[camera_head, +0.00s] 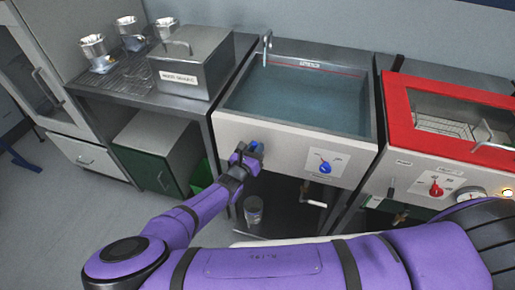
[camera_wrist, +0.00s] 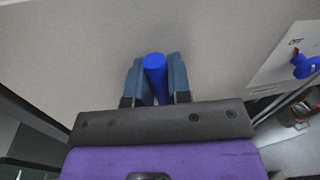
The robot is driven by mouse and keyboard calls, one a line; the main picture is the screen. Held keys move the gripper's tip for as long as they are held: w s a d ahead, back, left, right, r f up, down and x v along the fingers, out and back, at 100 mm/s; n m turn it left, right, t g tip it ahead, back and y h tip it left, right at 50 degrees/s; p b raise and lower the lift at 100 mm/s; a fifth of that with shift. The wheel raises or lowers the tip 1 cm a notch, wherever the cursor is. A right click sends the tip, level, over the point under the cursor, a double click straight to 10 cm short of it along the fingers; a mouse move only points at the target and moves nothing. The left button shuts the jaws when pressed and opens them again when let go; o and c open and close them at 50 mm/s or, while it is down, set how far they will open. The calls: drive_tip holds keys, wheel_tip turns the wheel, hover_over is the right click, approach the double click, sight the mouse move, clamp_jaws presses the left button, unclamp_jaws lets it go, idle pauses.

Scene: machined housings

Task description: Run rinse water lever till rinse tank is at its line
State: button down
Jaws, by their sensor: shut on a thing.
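The rinse tank (camera_head: 357,118) is an open steel basin in the middle of the head view, with bluish water (camera_head: 290,100) in it. A thin red line (camera_head: 318,67) runs along its back wall; the water edge looks a little below it. A spout (camera_head: 267,48) stands at the back left corner. My gripper (camera_head: 250,152) is at the left of the tank's white front panel, shut on a blue lever (camera_wrist: 155,64). The fingers (camera_wrist: 156,80) close on both its sides in the wrist view and hide its lower part.
A blue knob (camera_head: 325,167) sits on a plate right of my gripper; the wrist view shows "OFF" there. A red-framed unit (camera_head: 393,110) with a red knob (camera_head: 436,189) stands right. A steel box (camera_head: 200,80) and several metal cups (camera_head: 94,46) stand left. A jar (camera_head: 253,208) is below.

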drive_tip(key=a+f+n, duration=0.1)
drive_tip(key=n, duration=0.1)
drive_tip(key=w+a+n+t, duration=0.1)
drive_tip(key=a+n, duration=0.1)
drive_tip(key=n, duration=0.1)
drive_tip(key=a+f+n, duration=0.1)
drive_tip(key=n, duration=0.2)
drive_tip(key=shift+w+a+f+t, duration=0.3)
drive_tip(key=shift+w+f+t, duration=0.05)
drive_tip(key=shift+t, duration=0.05)
drive_tip(key=shift+w+a+f+n+t+y, duration=0.1)
drive_tip(key=shift+a+f+n+t+y, duration=0.2)
drive_tip(key=shift+f+n, duration=1.05)
drive_tip(key=shift+w+a+f+n+t+y, duration=0.15)
drive_tip(key=shift+a+f+n+y, duration=0.3)
drive_tip(key=shift+n, duration=1.65)
drive_tip(key=shift+w+a+f+n+t+y, duration=0.1)
drive_tip(key=shift+a+f+n+t+y, duration=0.2)
drive_tip(key=shift+f+n, duration=1.05)
drive_tip(key=shift+s+d+r+n, duration=0.1)
drive_tip(key=shift+r+n, duration=0.3)
drive_tip(key=c, duration=1.1)
unclamp_jaws()
